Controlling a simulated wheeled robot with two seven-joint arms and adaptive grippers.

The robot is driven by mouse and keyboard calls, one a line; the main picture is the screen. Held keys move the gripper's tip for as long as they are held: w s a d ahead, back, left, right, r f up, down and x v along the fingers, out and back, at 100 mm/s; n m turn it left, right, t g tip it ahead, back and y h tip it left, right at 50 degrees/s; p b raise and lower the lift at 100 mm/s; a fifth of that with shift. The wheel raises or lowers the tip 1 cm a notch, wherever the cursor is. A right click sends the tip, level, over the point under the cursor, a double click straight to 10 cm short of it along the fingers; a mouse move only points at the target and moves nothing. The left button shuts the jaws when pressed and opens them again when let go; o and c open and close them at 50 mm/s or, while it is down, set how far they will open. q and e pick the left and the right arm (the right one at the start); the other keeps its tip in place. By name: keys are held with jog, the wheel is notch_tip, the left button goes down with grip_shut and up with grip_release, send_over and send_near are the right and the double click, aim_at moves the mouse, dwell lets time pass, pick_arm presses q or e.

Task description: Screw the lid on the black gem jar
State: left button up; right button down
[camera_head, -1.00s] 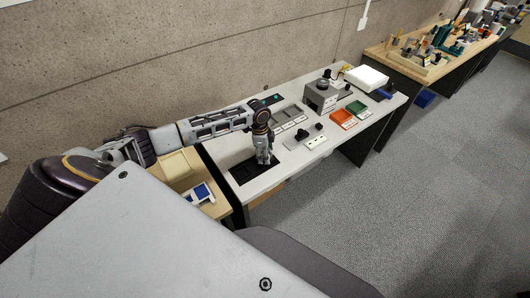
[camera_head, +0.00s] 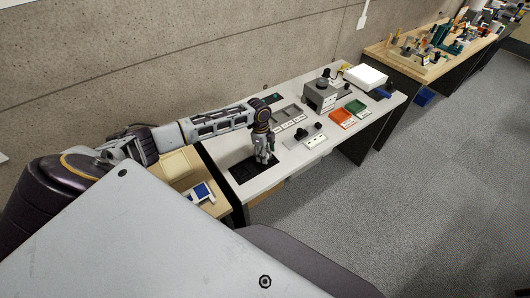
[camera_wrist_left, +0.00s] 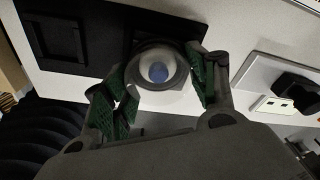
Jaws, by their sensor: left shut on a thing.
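My left gripper (camera_head: 264,160) is over the black mat (camera_head: 243,176) at the near left end of the white bench, pointing down. In the left wrist view its green-padded fingers (camera_wrist_left: 157,88) are shut on a round, pale, clear-topped lid (camera_wrist_left: 178,70). A blue spot shows in the lid's middle. Whether the black jar is under the lid, and whether the two touch, I cannot tell; the lid and fingers hide it. The mat also shows in the left wrist view (camera_wrist_left: 100,28), with a square recess on the left. My right gripper is not in view.
Right of the mat are a small plate with black knobs (camera_head: 315,140), grey trays (camera_head: 288,117), a grey machine (camera_head: 321,95), and red (camera_head: 342,117) and green (camera_head: 357,107) trays. A low wooden table (camera_head: 213,205) stands to the left. Open floor lies in front.

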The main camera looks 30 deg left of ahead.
pick_arm(q)
jog(key=shift+s+a+m+g, duration=0.1)
jog(key=shift+a+m+g, duration=0.05)
jog(key=shift+m, duration=0.8)
jog(key=shift+s+a+m+g, duration=0.1)
jog(key=shift+a+m+g, duration=0.05)
jog(key=shift+m, duration=0.8)
jog(key=shift+c, duration=0.2)
jog(key=o, duration=1)
jog(key=shift+w+d, duration=0.1)
jog(key=o, duration=0.5)
